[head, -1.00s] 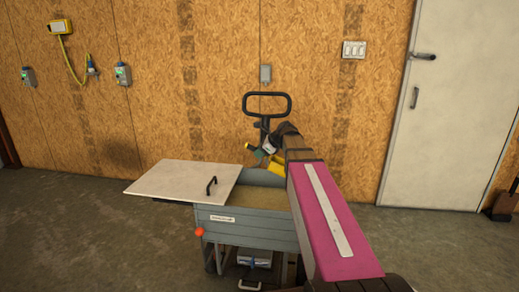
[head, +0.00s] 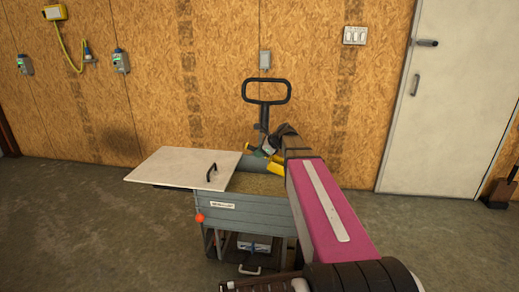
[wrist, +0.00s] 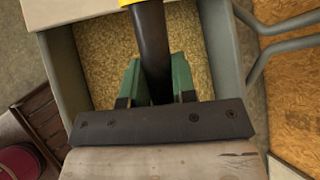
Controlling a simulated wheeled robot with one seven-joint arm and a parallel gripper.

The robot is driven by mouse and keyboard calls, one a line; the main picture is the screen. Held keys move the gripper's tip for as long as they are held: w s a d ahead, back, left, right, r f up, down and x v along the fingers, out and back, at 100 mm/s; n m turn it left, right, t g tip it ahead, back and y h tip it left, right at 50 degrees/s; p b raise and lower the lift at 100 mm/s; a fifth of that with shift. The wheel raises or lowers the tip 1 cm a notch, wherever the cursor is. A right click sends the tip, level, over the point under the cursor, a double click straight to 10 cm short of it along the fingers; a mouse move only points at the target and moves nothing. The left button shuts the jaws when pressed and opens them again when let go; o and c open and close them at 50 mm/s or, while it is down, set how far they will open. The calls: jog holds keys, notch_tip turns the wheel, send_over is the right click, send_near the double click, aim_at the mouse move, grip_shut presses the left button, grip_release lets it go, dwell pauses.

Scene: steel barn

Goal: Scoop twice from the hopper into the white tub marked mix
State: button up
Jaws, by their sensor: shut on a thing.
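The hopper (head: 250,214) is a grey slatted bin, its pale lid (head: 180,166) off to the left and its right part open. Tan grain (wrist: 105,62) lies inside it. My gripper (wrist: 156,80), with green fingers, is shut on the dark handle (wrist: 152,38) of the scoop. A yellow part (wrist: 126,3) of the scoop shows at the top edge of the wrist view. In the head view my gripper (head: 266,148) is at the hopper's far right, with yellow pieces (head: 275,167) beside it. The scoop's bowl is not clearly seen. I see no tub marked mix.
A black loop handle (head: 266,91) stands behind the hopper near the board wall. A pale box (head: 254,243) sits underneath. Concrete floor to the left is clear.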

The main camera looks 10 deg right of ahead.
notch_tip(320, 180, down, 17)
dwell(1.9)
jog(key=shift+f, duration=0.45)
dwell(1.5)
jog(key=shift+r, duration=0.1)
